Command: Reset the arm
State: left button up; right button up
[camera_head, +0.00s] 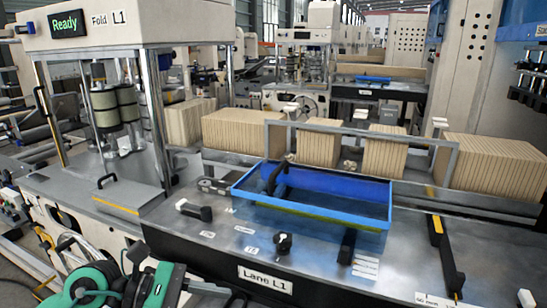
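My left arm (92,284), with teal and black links, comes in at the bottom left corner, in front of the machine's near edge. Its end, which seems to be my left gripper (150,284), is low in the picture and partly cut off by the bottom edge. I cannot make out whether its fingers are open or shut, and I see nothing held there. My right arm and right gripper do not show.
A metal machine deck (330,275) labelled "Lane L1" fills the foreground. A blue tray (315,207) sits on it, with stacks of brown kraft sheets (243,130) behind. A black-handled metal cover (118,193) is at left. A "Ready" screen (67,24) tops the left unit.

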pick_arm(q)
notch_tip(320, 180, up, 6)
jog(key=d+n+t+h, duration=0.1)
jog(key=n+t+h, duration=0.45)
jog(key=n, duration=0.25)
jog(key=w+a+n+t+y, duration=0.45)
jog(key=n+t, duration=0.75)
jog(key=n, duration=0.3)
jog(key=a+f+n+y, duration=0.5)
jog(key=f+n+y, duration=0.3)
jog(key=n, duration=0.3)
jog(key=a+f+n+y, duration=0.5)
jog(key=f+n+y, duration=0.25)
jog(key=n, duration=0.25)
jog(key=s+f+n+g, duration=0.9)
jog(key=s+f+g, duration=0.6)
jog(key=s+f, duration=0.5)
notch_tip(320, 180, down, 31)
jog(key=g, duration=0.1)
jog(key=s+a+f+g, duration=0.1)
jog(key=s+a+f, duration=0.1)
jog(key=s+f, duration=1.8)
jog(key=shift+a, duration=0.3)
